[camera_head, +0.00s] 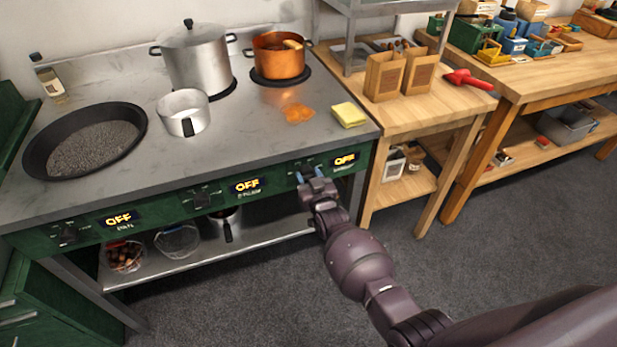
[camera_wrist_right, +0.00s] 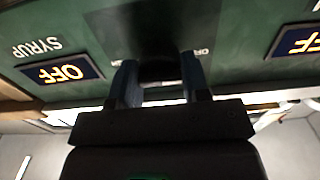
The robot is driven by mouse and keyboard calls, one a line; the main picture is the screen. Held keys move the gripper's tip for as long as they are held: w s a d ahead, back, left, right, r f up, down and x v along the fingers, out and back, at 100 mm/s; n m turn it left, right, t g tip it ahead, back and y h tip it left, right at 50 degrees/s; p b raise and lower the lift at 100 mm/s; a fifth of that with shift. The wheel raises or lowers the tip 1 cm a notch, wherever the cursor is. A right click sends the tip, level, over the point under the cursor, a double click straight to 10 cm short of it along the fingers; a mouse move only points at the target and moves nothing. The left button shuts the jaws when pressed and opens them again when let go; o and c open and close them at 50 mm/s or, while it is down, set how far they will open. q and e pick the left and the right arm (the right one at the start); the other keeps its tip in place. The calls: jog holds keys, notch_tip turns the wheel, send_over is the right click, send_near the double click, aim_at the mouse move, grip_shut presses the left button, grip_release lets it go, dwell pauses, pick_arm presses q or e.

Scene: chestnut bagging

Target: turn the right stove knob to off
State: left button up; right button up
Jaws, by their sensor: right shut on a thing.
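The stove's green front panel carries several black knobs, each with a lit display beside it. My right gripper (camera_head: 312,177) is at the right knob on this panel and shut on it. In the right wrist view the two blue-tipped fingers (camera_wrist_right: 160,85) sit on either side of the dark right knob (camera_wrist_right: 158,70), which they mostly hide. The right display (camera_head: 345,159) reads OFF. The middle display (camera_head: 245,186) and the left display (camera_head: 120,218) also read OFF. The middle knob (camera_head: 202,199) and left knob (camera_head: 68,233) are untouched. My left gripper is not in view.
On the stove top stand a steel pot (camera_head: 196,62), a copper pot (camera_head: 278,58), a small saucepan (camera_head: 184,114), a wide black pan (camera_head: 62,140) and a yellow sponge (camera_head: 349,114). A wooden table (camera_head: 420,112) stands close on the right. The floor in front is clear.

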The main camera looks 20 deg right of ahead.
jog(key=o, duration=0.9)
jog(key=shift+o, duration=0.2)
jog(key=s+p, duration=0.2)
jog(key=s, duration=0.8)
jog(key=shift+s+d, duration=0.2)
jog(key=shift+s, duration=0.2)
